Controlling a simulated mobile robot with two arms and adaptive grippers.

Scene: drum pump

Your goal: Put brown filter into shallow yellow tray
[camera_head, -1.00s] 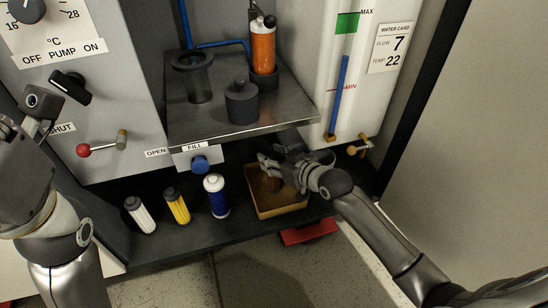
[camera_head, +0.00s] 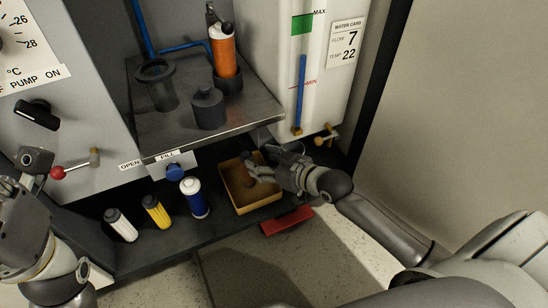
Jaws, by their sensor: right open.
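The shallow yellow tray (camera_head: 262,206) sits on the dark lower shelf, right of the row of filters. The brown filter (camera_head: 247,173) shows partly in the tray, with its dark cap towards the back. The gripper hides some of it, so I cannot tell whether it stands or leans. My right gripper (camera_head: 259,168) reaches in from the right over the tray, its fingers open and close beside the filter. My left arm (camera_head: 30,230) is at the left edge; its fingers cannot be made out.
White (camera_head: 121,226), yellow (camera_head: 157,212) and blue (camera_head: 194,199) filters stand left of the tray. A red object (camera_head: 287,221) lies below the shelf edge.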

